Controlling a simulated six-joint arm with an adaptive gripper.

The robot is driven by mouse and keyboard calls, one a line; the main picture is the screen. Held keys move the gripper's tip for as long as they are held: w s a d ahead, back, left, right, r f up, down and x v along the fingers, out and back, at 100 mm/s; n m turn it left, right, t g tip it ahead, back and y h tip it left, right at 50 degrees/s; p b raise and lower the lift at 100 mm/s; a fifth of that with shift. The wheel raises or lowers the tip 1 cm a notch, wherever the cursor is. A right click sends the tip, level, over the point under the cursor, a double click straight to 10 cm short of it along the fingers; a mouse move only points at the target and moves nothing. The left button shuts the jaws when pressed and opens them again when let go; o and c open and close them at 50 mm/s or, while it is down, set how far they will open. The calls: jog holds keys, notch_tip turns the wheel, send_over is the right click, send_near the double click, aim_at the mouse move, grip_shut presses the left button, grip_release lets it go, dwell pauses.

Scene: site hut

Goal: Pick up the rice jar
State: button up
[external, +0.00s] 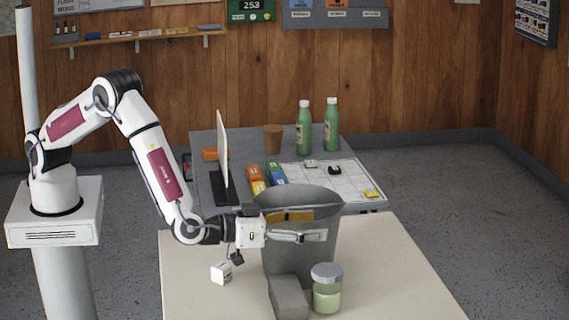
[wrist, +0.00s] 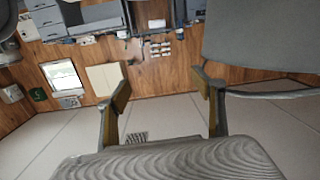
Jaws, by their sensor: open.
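The one jar I see, likely the rice jar (external: 327,290), is clear with a grey lid and pale green contents. It stands upright at the front of the cream table in the external view. My gripper (external: 316,237) is level, pointing right, in front of the grey bucket and above the jar, apart from it. In the wrist view my gripper (wrist: 163,82) has its two fingers wide apart with nothing between them. I cannot make out the jar in the wrist view.
A grey block (external: 288,298) stands close left of the jar. The tall grey bucket (external: 298,255) is right behind it. A small white cube (external: 221,273) lies to the left. The cream table (external: 400,275) is clear on the right. A grey desk behind holds green bottles (external: 304,130).

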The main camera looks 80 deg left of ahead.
jog(key=shift+t+y, duration=0.4)
jog(key=shift+y, duration=0.5)
jog(key=shift+s+d+f, duration=0.15)
jog(key=shift+s+f, duration=0.3)
jog(key=shift+f, duration=0.25)
jog(key=shift+s+d+f, duration=0.1)
jog(key=shift+s+f, duration=0.35)
jog(key=shift+f, duration=0.3)
jog(key=shift+s+d+f, duration=0.15)
jog(key=shift+s+f, duration=0.3)
jog(key=shift+f, duration=0.25)
jog(key=shift+f, duration=0.15)
send_near(328, 270)
jog(key=shift+w+a+f, duration=0.1)
jog(key=shift+w+a, duration=0.05)
jog(key=shift+w, duration=0.45)
jog(key=shift+w+a, duration=0.1)
jog(key=shift+w, duration=1.2)
jog(key=shift+w+a, duration=0.1)
jog(key=shift+w, duration=0.05)
jog(key=shift+w+a, duration=0.2)
jog(key=shift+w, duration=1.25)
jog(key=shift+w+a, duration=0.2)
jog(key=shift+w, duration=1.3)
jog(key=shift+c, duration=0.4)
grip_shut()
